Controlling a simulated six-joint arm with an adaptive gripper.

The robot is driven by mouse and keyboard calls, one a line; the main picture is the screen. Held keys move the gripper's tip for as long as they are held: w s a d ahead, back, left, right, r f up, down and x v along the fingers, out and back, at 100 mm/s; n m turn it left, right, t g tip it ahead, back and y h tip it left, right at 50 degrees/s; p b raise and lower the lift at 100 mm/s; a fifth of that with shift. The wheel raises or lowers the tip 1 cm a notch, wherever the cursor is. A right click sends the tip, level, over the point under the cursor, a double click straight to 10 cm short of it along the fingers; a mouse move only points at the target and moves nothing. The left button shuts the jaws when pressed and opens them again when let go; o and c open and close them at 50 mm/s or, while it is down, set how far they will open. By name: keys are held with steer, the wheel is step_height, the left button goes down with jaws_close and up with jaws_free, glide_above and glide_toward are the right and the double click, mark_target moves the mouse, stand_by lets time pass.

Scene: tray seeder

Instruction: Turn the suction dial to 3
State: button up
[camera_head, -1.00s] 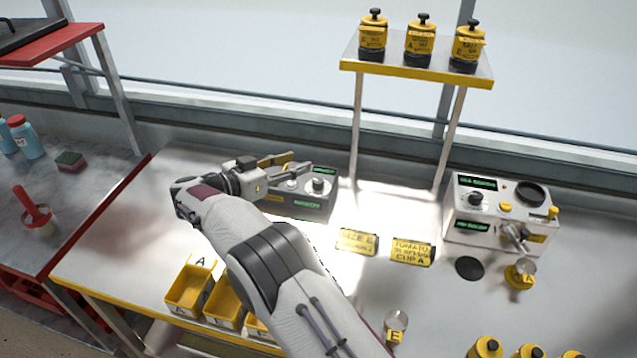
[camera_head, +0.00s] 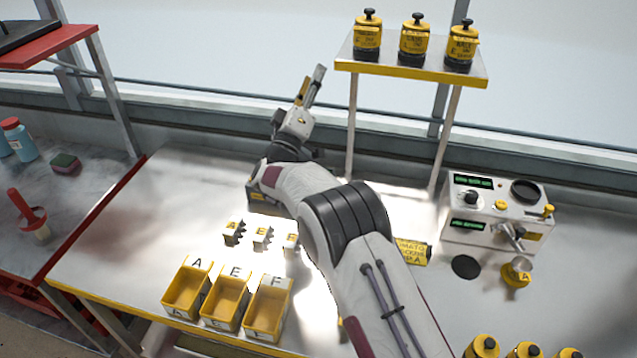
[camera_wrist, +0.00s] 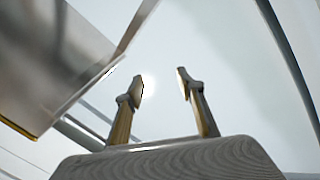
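My gripper (camera_head: 311,84) is raised high above the back of the bench, pointing up. In the wrist view its two fingers (camera_wrist: 160,84) stand apart with nothing between them. The dark control box (camera_head: 255,194) is mostly hidden behind my arm; only its left end shows, and its dial is hidden. The white machine (camera_head: 455,235) at right has a black knob (camera_head: 472,197) and green displays. The labels are too small to read, so I cannot tell which dial is for suction or its setting.
A shelf (camera_head: 410,70) with several yellow-and-black jars stands just right of my gripper. Yellow bins (camera_head: 187,290) marked A, E and F line the front edge, with small lettered pieces (camera_head: 262,235) behind them. A yellow card (camera_head: 413,250) lies right of my arm.

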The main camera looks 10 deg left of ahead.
steer(key=s+d+f+m+g+y, duration=0.3)
steer(key=f+m+g+y, duration=0.2)
steer(key=m, duration=0.5)
steer(key=s+d+f+m+g+y, duration=0.4)
steer(key=f+m+g, duration=0.3)
steer(key=f+m, duration=0.3)
steer(key=s+d+f+m+g+y, duration=0.3)
steer(key=f+m+g+y, duration=0.3)
steer(key=m, duration=0.5)
steer(key=shift+s+d+f+m, duration=0.15)
steer(key=shift+f+m, duration=0.25)
steer(key=shift+f, duration=0.25)
steer(key=shift+x, duration=3.95)
jaws_close()
